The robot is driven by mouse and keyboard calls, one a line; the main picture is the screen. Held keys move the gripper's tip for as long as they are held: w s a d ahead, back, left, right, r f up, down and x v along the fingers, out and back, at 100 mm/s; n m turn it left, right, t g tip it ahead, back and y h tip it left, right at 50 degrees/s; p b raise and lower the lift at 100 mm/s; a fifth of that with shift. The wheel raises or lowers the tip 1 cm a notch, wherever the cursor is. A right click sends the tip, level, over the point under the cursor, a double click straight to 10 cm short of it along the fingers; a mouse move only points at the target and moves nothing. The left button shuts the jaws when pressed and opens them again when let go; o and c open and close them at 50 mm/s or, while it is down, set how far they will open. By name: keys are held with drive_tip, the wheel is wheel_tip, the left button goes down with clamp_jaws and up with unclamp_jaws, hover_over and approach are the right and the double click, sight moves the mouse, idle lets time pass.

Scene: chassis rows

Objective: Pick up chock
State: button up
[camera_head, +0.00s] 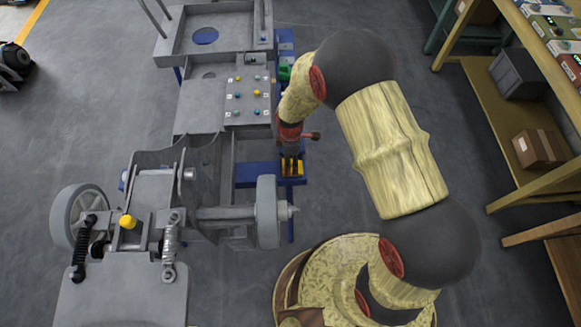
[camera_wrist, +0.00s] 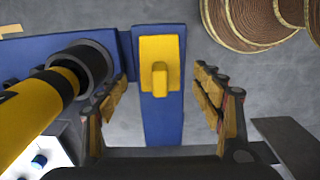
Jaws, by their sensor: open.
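The chock appears to be the yellow block with a raised grip (camera_wrist: 160,50), lying on a blue beam (camera_wrist: 160,120) in the wrist view. In the head view a small yellow patch of it (camera_head: 292,167) shows on the blue support beside the chassis, partly hidden under my gripper (camera_head: 290,150). In the wrist view my gripper (camera_wrist: 160,97) is open and empty. Its fingers are spread to the left and right of the chock's raised grip, and a gap shows on both sides. I cannot tell the exact height between fingertips and chock.
The grey chassis (camera_head: 205,150) with wheels stands left of my arm. A yellow-and-black cylinder (camera_wrist: 35,105) in a dark collar is close to the left finger. Wooden shelving (camera_head: 505,110) with boxes stands at the right. Grey floor lies between.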

wheel_tip(320, 180, down, 4)
drive_tip(key=shift+f+b, duration=0.15)
drive_tip(key=shift+b, duration=0.6)
drive_tip(key=shift+c, duration=1.1)
drive_tip(key=c, duration=1.1)
drive_tip(key=shift+c, duration=0.5)
drive_tip(key=shift+r, duration=0.25)
